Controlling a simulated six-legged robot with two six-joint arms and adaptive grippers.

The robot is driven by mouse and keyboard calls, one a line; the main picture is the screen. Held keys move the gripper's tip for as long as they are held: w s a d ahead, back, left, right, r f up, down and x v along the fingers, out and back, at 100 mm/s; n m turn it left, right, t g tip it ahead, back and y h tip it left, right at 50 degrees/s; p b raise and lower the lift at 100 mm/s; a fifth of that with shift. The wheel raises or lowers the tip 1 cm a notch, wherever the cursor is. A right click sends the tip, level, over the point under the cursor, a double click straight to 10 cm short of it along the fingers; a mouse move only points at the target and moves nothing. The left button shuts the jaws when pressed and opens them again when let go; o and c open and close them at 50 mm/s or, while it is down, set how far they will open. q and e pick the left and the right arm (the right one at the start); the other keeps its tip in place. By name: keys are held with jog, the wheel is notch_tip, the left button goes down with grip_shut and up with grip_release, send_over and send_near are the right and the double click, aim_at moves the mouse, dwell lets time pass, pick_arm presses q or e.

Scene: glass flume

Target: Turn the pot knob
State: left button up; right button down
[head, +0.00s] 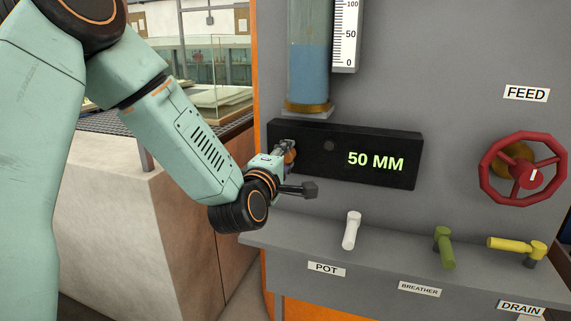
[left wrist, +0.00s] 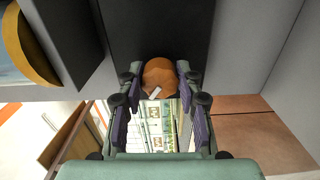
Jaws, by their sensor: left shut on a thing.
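My left gripper (head: 287,150) is at the left end of the black display box (head: 375,141), which reads 50 MM. In the left wrist view, the two fingers of my left gripper (left wrist: 158,84) are shut on a round orange-brown knob (left wrist: 160,72) with a white mark on it. In the head view the gripper mostly hides this knob. A white lever (head: 352,230) stands on the ledge behind the POT label (head: 326,269), with nothing touching it. My right gripper is not in view.
A green lever (head: 444,248) and a yellow lever (head: 517,248) stand along the ledge, labelled BREATHER and DRAIN. A red FEED handwheel (head: 492,188) is at the right. A clear tube with blue liquid (head: 309,72) stands above the display box, beside a white scale (head: 345,35).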

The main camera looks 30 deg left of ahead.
pick_arm(q)
jog(key=shift+s+d+f+n, duration=0.1)
jog(key=shift+f+n, duration=0.15)
jog(key=shift+n, duration=0.25)
jog(key=o, duration=0.8)
jog(key=shift+c, duration=0.2)
jog(key=o, duration=0.4)
jog(key=shift+r, duration=0.2)
jog(key=shift+v, duration=3.7)
